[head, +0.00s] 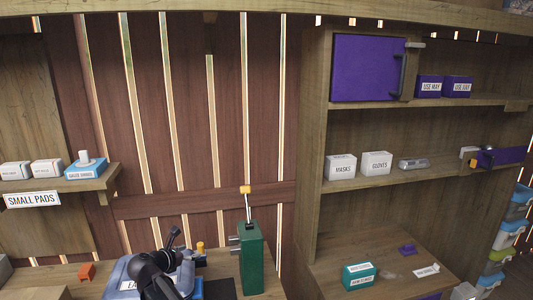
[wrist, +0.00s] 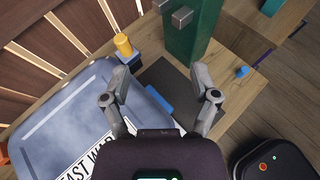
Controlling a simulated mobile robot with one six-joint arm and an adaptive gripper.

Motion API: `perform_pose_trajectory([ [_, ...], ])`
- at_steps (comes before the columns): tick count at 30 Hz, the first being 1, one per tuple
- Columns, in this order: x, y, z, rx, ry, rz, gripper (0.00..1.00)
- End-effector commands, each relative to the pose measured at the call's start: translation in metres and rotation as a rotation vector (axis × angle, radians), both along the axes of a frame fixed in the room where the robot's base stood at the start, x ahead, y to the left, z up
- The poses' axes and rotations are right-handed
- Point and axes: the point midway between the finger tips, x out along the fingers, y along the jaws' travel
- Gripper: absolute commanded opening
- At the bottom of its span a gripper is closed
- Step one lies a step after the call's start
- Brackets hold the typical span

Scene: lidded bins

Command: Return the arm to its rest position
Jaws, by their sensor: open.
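My gripper (wrist: 160,78) is open and empty in the wrist view, its two grey fingers spread apart. Below it are a blue-grey lidded bin (wrist: 60,110), labelled "EAST WAR…" as far as it shows, and a dark flat pad (wrist: 172,82). A blue tab (wrist: 158,102) shows between the fingers, at the bin's edge. In the head view my arm reaches in at the bottom centre, and my gripper (head: 181,252) is over the bench by the bin (head: 122,272), partly hiding it.
A tall green box (head: 251,262) with a yellow-tipped lever stands right of my gripper. A yellow knob (wrist: 123,45) stands behind the bin. Shelving with a purple door (head: 367,68) is at right; a small shelf (head: 95,183) with boxes is at left. Space above the bench looks clear.

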Motion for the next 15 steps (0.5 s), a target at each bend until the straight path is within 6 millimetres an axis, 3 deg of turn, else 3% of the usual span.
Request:
perform_pose_trajectory([
  [8, 0.003, -0.033, -0.009, 0.095, 0.006, -0.082, 0.78],
  [15, 0.003, -0.078, -0.021, 0.232, 0.012, -0.206, 0.78],
])
